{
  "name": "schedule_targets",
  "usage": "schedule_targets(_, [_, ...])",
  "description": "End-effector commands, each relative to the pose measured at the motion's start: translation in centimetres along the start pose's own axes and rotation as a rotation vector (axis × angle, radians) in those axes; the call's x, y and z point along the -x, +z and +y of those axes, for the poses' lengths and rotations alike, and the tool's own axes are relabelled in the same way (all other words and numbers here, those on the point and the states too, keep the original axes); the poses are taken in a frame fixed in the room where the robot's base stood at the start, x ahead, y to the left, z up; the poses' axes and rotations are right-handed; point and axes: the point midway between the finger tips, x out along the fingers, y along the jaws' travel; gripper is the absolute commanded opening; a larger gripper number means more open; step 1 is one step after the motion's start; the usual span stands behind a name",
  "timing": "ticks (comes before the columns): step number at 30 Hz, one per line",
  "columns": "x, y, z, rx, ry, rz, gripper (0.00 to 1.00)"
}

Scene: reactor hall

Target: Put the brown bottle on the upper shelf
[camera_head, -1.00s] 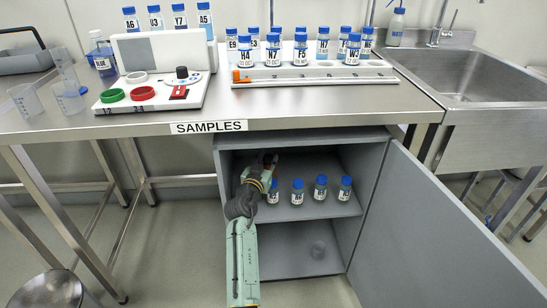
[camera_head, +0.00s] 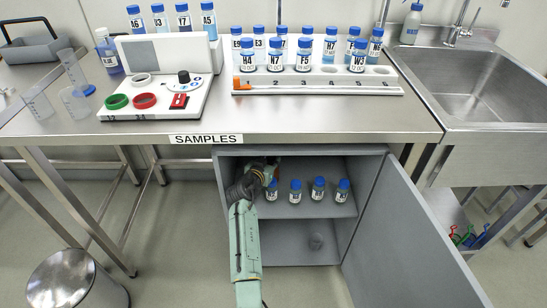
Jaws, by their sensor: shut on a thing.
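The open grey cabinet under the bench has an upper shelf (camera_head: 312,208) and a lower space. My arm reaches into its upper left part. My gripper (camera_head: 272,170) is above the upper shelf near the left wall, small and partly hidden by my wrist. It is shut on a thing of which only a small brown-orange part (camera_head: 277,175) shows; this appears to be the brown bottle. Its label and base are hidden, and I cannot tell whether it touches the shelf.
Several blue-capped vials (camera_head: 318,188) stand in a row on the upper shelf, the leftmost close to my gripper. The cabinet door (camera_head: 405,235) is open to the right. The bench top (camera_head: 320,120) lies above.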

Motion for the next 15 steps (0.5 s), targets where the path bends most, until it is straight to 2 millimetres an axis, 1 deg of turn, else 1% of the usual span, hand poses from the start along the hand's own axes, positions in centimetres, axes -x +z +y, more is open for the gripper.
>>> schedule_targets(5, [0.02, -0.19, 0.02, -0.001, 0.0, 0.002, 0.0])
schedule_targets(10, [-0.11, 0.19, 0.03, -0.001, 0.0, 0.003, 0.0])
schedule_targets(11, [-0.1, 0.21, 0.04, -0.001, 0.0, 0.001, 0.27])
schedule_targets(15, [-0.07, 0.1, 0.04, 0.0, 0.0, 0.001, 0.37])
